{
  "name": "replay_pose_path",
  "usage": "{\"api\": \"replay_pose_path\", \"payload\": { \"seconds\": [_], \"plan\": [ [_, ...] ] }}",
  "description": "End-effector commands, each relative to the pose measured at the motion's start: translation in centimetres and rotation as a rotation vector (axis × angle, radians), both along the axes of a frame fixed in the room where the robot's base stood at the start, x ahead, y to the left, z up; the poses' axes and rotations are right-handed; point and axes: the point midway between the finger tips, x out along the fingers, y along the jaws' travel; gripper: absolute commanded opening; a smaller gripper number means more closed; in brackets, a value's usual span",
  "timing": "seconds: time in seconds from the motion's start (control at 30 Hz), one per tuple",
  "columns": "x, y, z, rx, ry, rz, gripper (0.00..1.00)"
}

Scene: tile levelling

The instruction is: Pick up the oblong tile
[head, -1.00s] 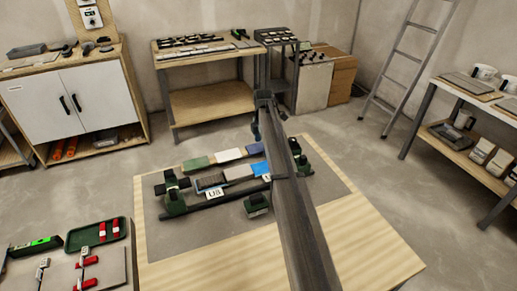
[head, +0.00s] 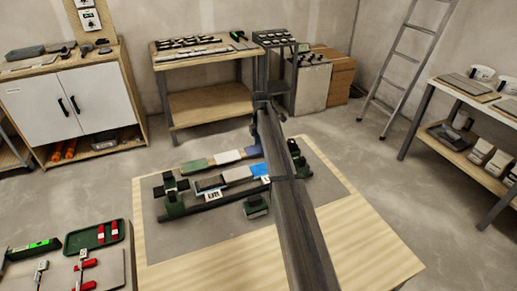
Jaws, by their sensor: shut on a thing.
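Flat tiles sit in two rows on a dark fixture on the bench. The back row has a green tile (head: 194,166), a whitish tile (head: 228,157) and a blue-grey tile (head: 254,150) beside my arm. The front row has a dark grey piece (head: 210,183), a light grey tile (head: 237,174) and a bright blue tile (head: 260,169). I cannot tell which is the oblong one. My own dark arm crosses the middle of the view and covers the right part of the rows. My gripper and anything in it are hidden behind the arm.
Black and green blocks (head: 171,192) stand at the fixture's left end, with more (head: 298,158) right of my arm. A green tray (head: 96,237) with red pieces lies at the lower left.

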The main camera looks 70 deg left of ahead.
Motion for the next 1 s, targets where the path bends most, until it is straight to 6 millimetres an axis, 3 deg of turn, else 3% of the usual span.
{"api": "replay_pose_path", "payload": {
  "seconds": [0.17,0.6,0.77,0.87,1.0],
  "plan": [
    [0.0,0.0,0.9,0.001,0.000,0.000,0.46],
    [0.0,0.1,8.2,0.002,-0.001,0.000,0.46],
    [-0.2,0.1,9.8,0.000,0.000,0.002,0.46],
    [-1.4,0.4,10.3,0.000,0.000,0.014,0.46],
    [-5.1,1.1,10.7,0.001,0.000,0.050,0.46]
  ]
}}
